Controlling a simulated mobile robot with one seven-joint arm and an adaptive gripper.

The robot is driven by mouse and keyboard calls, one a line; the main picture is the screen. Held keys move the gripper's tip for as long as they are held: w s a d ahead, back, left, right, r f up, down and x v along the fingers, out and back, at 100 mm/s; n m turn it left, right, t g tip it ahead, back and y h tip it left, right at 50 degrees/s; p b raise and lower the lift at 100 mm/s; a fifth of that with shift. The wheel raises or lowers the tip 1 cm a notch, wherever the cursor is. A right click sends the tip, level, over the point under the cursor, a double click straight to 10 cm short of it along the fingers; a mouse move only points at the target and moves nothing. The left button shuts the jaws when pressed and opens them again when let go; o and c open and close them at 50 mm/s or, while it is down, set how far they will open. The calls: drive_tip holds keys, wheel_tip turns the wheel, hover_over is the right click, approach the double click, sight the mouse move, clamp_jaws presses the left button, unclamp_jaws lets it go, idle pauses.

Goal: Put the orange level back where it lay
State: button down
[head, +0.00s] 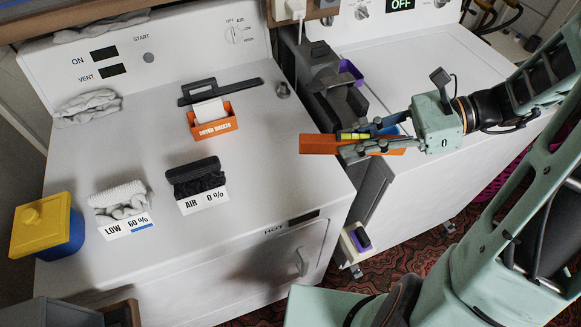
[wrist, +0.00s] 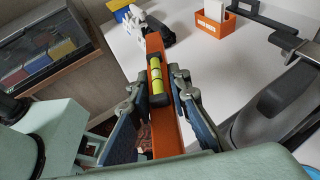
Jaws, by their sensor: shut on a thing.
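The orange level (head: 317,144) with its yellow-green vial is in my gripper (head: 355,141). In the head view it is held level or nearly so, over the gap between the two white machines, with its left end near the left machine's right edge. In the wrist view the level (wrist: 167,136) runs away from me between the two fingers (wrist: 156,88), which close on its sides around the vial. Its far end points toward the white top. I cannot tell whether its underside touches anything.
The left dryer top (head: 255,150) holds an orange dryer-sheets box (head: 212,125), a black handled tool (head: 221,92), grey and black cloth piles with cards, and a yellow-lidded blue box (head: 47,226). Dark items (head: 335,85) fill the gap between machines. The top's front right is clear.

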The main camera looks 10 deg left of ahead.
drive_tip(key=x, duration=0.7)
drive_tip(key=shift+w+a+f, duration=0.15)
drive_tip(key=shift+w+a, duration=0.05)
drive_tip(key=shift+w, duration=0.1)
hover_over(289, 179)
drive_tip(key=f, duration=0.3)
drive_tip(key=d+f, duration=0.1)
drive_tip(key=f, duration=0.1)
drive_tip(key=shift+a+f, duration=0.15)
drive_tip(key=shift+a, duration=0.05)
drive_tip(key=shift+a+f+b, duration=0.2)
drive_tip(key=shift+f, duration=0.8)
drive_tip(key=shift+a+f+b, duration=0.2)
drive_tip(key=shift+f, duration=0.8)
drive_tip(key=shift+f, duration=0.15)
drive_tip(key=c, duration=1.8)
unclamp_jaws()
